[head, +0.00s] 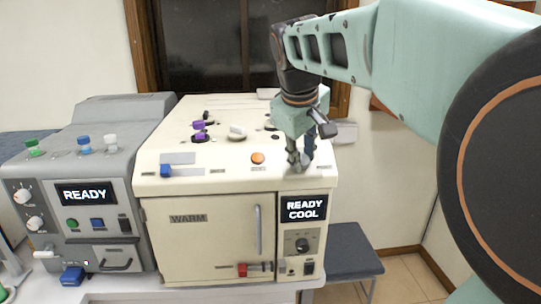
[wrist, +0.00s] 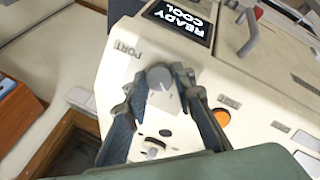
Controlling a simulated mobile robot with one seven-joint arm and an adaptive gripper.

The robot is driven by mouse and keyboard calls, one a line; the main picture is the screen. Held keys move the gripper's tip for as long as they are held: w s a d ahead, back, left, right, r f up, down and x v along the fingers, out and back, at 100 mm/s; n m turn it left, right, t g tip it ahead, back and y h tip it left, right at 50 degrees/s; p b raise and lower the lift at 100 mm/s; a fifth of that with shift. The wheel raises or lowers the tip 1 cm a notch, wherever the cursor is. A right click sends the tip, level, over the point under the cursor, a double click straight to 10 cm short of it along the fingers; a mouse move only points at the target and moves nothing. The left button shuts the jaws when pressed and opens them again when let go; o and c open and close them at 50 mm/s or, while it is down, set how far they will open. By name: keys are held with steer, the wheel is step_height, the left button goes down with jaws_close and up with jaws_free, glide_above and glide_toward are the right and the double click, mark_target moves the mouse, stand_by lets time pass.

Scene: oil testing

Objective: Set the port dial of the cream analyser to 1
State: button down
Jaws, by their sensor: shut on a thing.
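The cream analyser (head: 162,210) stands on a white bench, and its screen reads READY COOL. Its port dial is a round grey knob (wrist: 159,77) on the top panel, beside the PORT label (wrist: 126,49) near the front right corner. My gripper (head: 300,162) reaches down onto this corner from above. In the wrist view my gripper (wrist: 157,83) has one finger on each side of the port dial and is shut on it. A pale mark shows on the knob, but I cannot read its setting. In the head view the fingers mostly hide the dial.
Purple-topped parts (head: 200,130) and a pale knob (head: 237,131) stand farther back. A grey analyser (head: 75,190) stands to the left. A dark stool (head: 350,247) is at the right.

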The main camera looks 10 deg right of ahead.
mark_target(302, 161)
stand_by(0.3)
steer(key=c, duration=1.6)
jaws_free()
steer(key=shift+r, duration=0.15)
step_height(302, 161, up, 10)
steer(key=shift+f, duration=0.1)
